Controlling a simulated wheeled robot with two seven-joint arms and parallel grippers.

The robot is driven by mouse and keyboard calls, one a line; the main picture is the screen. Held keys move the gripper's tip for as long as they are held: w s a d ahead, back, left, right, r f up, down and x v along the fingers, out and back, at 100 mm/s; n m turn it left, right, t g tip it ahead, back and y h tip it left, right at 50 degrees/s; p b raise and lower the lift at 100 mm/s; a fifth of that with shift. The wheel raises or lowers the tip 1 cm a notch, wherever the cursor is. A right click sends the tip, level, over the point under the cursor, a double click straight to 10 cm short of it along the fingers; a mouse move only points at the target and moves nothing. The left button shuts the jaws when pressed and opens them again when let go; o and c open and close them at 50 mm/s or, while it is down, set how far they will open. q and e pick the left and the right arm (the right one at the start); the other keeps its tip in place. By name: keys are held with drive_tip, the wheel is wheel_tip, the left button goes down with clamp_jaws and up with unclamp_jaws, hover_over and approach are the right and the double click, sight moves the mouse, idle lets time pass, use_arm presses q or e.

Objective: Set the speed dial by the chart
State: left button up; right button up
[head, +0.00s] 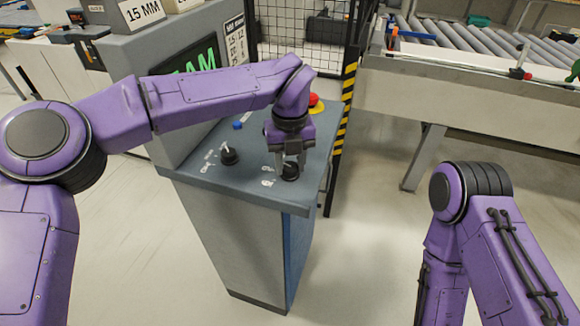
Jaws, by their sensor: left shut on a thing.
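My left gripper (289,165) points down over the top of the grey control console (240,190). It is shut on the black dial (290,174) near the console's right front edge. The fingers hide part of that dial and its markings. A second black dial (229,156) with a light pointer stands to its left, apart from the gripper, with small white markings around it. A chart (235,40) with rows of numbers is at the back of the console, partly cut up by its small size. My right arm is at the lower right, and its gripper is out of view.
A red emergency button (316,103) on a yellow base and a blue button (238,125) sit behind the dials. A screen (195,60) with green letters is partly hidden by my left arm. A black mesh fence (300,40), a striped post (346,100) and a roller conveyor (480,45) stand behind.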

sight(290, 166)
use_arm(q)
drive_tip(key=shift+n+b, duration=0.95)
drive_tip(key=shift+n, duration=0.55)
drive_tip(key=o, duration=1.1)
drive_tip(key=shift+c, duration=0.2)
wheel_tip(290, 166, up, 11)
drive_tip(key=shift+f, duration=0.2)
drive_tip(key=shift+r, duration=0.1)
